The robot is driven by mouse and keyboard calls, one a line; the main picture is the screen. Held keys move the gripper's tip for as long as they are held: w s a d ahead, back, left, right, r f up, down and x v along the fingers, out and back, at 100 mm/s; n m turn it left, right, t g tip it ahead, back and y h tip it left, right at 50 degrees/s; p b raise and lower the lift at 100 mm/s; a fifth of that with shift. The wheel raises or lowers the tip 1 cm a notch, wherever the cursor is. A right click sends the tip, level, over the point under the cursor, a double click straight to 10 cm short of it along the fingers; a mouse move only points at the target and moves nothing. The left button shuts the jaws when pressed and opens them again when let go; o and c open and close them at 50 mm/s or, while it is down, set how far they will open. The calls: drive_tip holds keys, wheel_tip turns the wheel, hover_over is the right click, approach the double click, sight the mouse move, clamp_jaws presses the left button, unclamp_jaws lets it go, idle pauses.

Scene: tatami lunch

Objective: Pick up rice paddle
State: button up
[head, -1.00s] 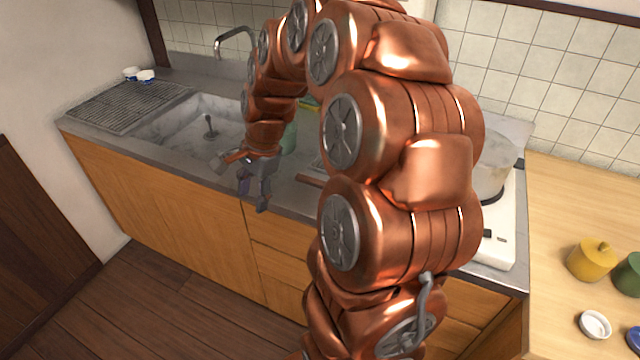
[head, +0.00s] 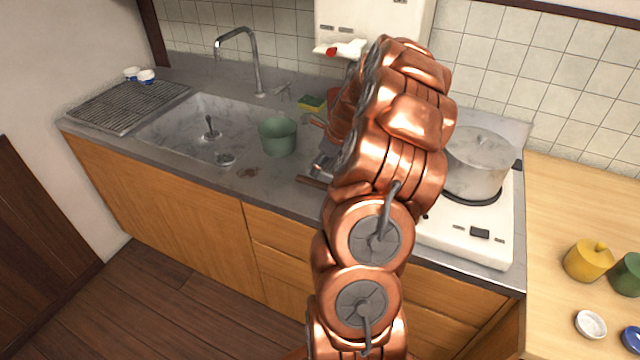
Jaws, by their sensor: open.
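I cannot make out a rice paddle for certain in the head view; my arm hides part of the counter. My gripper (head: 322,163) shows only in part, as grey metal at the left side of my arm, low over the counter between the sink and the stove. It is open, and I see nothing held in it. A reddish-brown flat edge (head: 312,182) lies on the counter just below it; most of that item is hidden behind my arm.
A green pot (head: 278,136) stands at the sink's right edge, left of my gripper. A sponge (head: 312,102) lies behind. A lidded pot (head: 476,165) sits on the white stove (head: 455,236). The sink (head: 180,125) is left, below a faucet (head: 250,55).

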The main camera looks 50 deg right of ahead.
sight(313, 181)
drive_tip(key=shift+s+a+p+x, duration=0.1)
drive_tip(key=shift+p+x, duration=0.3)
drive_tip(key=shift+x, duration=0.5)
drive_tip(key=shift+s+a+p+x, duration=0.15)
drive_tip(key=shift+p+x, duration=0.2)
drive_tip(key=shift+x, duration=0.5)
drive_tip(key=shift+s+a+p+x, duration=0.1)
drive_tip(key=shift+p+x, duration=0.3)
drive_tip(key=shift+x, duration=0.5)
drive_tip(key=shift+f, duration=0.1)
drive_tip(key=shift+c, duration=0.4)
clamp_jaws()
